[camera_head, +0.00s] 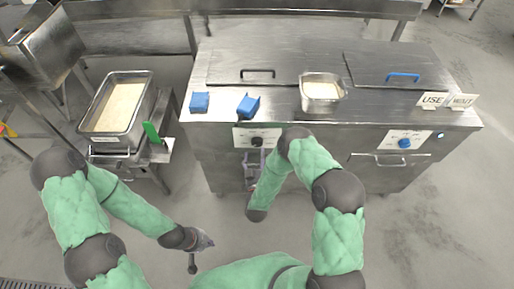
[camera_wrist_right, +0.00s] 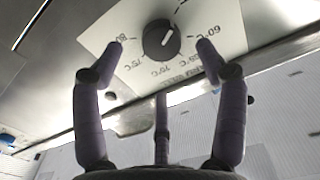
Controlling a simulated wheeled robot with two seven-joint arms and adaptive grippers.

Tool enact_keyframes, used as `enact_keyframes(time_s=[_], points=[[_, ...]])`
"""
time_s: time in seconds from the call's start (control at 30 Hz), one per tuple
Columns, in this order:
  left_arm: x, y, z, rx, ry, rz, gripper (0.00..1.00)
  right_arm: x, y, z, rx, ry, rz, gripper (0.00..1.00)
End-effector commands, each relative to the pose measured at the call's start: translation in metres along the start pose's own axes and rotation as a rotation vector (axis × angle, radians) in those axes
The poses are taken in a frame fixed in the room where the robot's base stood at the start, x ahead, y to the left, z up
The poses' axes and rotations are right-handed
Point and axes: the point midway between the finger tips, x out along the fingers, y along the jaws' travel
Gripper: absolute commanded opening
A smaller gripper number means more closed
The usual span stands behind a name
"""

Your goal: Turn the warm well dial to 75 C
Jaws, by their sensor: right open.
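The dark round dial (camera_wrist_right: 160,40) is on a white label plate (camera_wrist_right: 95,40) marked from 60 to 80 °C, upside down in the right wrist view. Its short white mark slants toward the upper right, on the side of the 60 °C label. In the head view the dial (camera_head: 257,141) is on the left half of the steel counter's front. My right gripper (camera_wrist_right: 160,48) is open, its fingertips apart on either side of the dial with visible gaps; contact is not shown. My left gripper (camera_head: 201,252) hangs low over the floor; its opening is unclear.
A blue dial (camera_head: 404,143) is on the counter's right front. On the steel counter (camera_head: 300,75) are two blue items (camera_head: 199,102), a pan of pale food (camera_head: 321,92) and small signs (camera_head: 433,100). A large rice tray (camera_head: 120,107) stands at left.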

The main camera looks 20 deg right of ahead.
Motion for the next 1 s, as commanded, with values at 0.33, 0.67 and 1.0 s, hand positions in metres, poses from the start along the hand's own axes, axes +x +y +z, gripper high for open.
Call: enact_keyframes(time_s=[0.33, 0.67, 1.0], points=[[0.01, -0.004, 0.0, 0.0, 0.0, 0.0, 0.0, 0.047, 0.0, 0.001, 0.001, 0.0, -0.001, 0.73], [0.011, -0.004, 0.0, 0.0, 0.0, 0.0, 0.0, 0.054, 0.0, 0.0, 0.0, -0.001, -0.001, 0.73], [0.011, -0.004, 0.0, 0.0, 0.0, 0.0, 0.0, 0.053, -0.001, 0.001, 0.001, -0.002, -0.002, 0.17]])
